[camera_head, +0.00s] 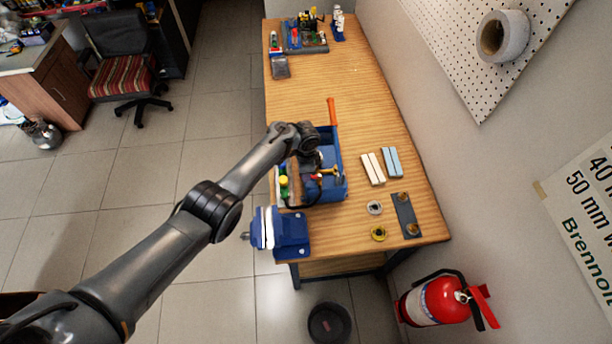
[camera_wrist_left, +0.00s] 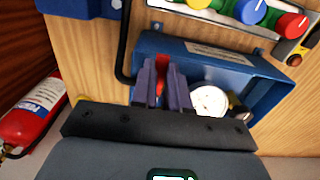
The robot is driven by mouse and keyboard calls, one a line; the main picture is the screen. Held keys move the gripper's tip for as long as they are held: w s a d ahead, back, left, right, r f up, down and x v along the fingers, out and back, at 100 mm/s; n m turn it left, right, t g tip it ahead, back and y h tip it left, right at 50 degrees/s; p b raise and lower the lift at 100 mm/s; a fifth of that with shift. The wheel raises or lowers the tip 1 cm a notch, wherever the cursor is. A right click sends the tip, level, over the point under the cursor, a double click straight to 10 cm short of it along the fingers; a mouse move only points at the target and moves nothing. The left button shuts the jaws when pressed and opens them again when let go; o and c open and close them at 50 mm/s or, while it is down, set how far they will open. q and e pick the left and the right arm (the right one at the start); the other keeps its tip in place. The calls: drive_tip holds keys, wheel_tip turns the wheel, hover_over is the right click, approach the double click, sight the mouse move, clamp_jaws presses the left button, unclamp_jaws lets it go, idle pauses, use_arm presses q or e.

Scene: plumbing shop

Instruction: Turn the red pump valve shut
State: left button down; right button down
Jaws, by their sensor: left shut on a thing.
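The blue pump box (camera_head: 340,188) stands on the workbench, and it also shows in the wrist view (camera_wrist_left: 262,95). The red valve (camera_wrist_left: 162,62) shows as a narrow red piece at the box, between the two fingers of my left gripper (camera_wrist_left: 164,90). The fingers are shut on it. A round white gauge (camera_wrist_left: 208,101) is just right of the fingers in the wrist view. My right gripper is not in view.
A blue vise (camera_head: 290,232) is at the bench's near left edge. White and blue bars (camera_head: 391,162) and a dark plate (camera_head: 406,216) lie to the right. The bench (camera_head: 310,90) beyond the box is largely clear.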

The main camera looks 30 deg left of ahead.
use_arm(q)
drive_tip(key=shift+w, duration=0.1)
idle(0.5)
drive_tip(key=c, duration=1.1)
unclamp_jaws()
drive_tip(key=shift+r, duration=0.1)
wheel_tip(320, 180, up, 11)
drive_tip(key=p, duration=0.3)
drive_tip(key=shift+f, duration=0.2)
drive_tip(key=shift+f, duration=0.1)
